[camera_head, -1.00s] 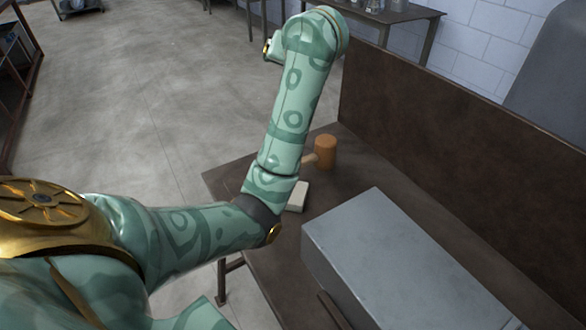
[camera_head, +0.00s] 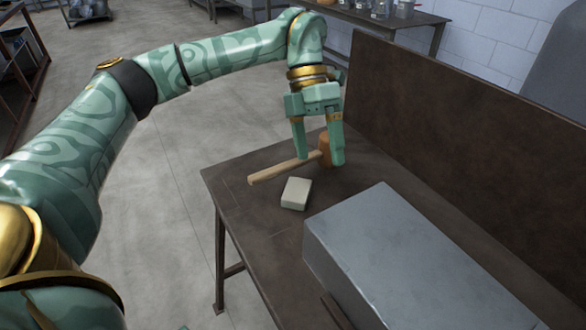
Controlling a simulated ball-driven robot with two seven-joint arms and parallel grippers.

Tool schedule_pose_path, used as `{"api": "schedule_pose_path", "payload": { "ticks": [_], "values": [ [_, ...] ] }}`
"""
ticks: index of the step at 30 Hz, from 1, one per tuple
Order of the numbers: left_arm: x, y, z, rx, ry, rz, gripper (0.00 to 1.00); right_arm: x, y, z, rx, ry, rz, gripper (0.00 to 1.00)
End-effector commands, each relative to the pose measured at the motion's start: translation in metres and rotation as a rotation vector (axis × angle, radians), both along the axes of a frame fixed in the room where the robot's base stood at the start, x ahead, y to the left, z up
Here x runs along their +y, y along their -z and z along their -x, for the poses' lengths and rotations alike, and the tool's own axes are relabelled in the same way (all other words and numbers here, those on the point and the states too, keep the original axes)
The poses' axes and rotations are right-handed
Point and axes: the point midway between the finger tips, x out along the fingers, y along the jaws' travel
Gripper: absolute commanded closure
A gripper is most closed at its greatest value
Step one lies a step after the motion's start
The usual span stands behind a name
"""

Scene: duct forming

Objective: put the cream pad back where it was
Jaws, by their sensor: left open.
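The cream pad (camera_head: 296,193) is a small pale block lying flat on the brown workbench (camera_head: 232,180). It sits in front of a wooden mallet (camera_head: 277,172) and left of a grey metal box. My left gripper (camera_head: 319,161) is open, fingers pointing down, over the mallet's head end, behind and to the right of the pad. Its fingers partly hide the orange-brown mallet head (camera_head: 324,147). I cannot tell whether they touch the mallet. The pad is apart from the gripper. My right gripper is not in view.
The large grey metal duct box (camera_head: 385,255) takes up the bench's front right. A tall brown back panel (camera_head: 450,130) rises along the bench's right side. Bare bench top lies left of the pad. Another table with jars (camera_head: 380,10) stands farther back.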

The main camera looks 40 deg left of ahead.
Motion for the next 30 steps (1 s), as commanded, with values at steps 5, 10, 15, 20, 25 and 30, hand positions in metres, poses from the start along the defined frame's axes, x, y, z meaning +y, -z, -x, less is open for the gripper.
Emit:
{"api": "schedule_pose_path", "payload": {
  "ticks": [5,10,15,20,25,30],
  "values": [
    [0.077,0.041,-0.051,-0.369,0.473,-0.292,0.13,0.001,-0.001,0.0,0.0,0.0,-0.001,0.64],
    [0.088,0.042,-0.06,-0.454,0.761,-0.303,0.13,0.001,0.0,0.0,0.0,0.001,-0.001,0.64],
    [0.087,0.065,-0.059,-0.46,0.822,-0.284,0.13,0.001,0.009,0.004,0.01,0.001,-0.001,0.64],
    [0.086,0.108,-0.059,-0.456,0.821,-0.283,0.13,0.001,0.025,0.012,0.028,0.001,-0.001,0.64],
    [0.086,0.141,-0.059,-0.458,0.819,-0.282,0.13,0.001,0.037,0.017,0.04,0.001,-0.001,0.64],
    [0.086,0.152,-0.059,-0.462,0.817,-0.286,0.13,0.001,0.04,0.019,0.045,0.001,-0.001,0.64]
  ]
}}
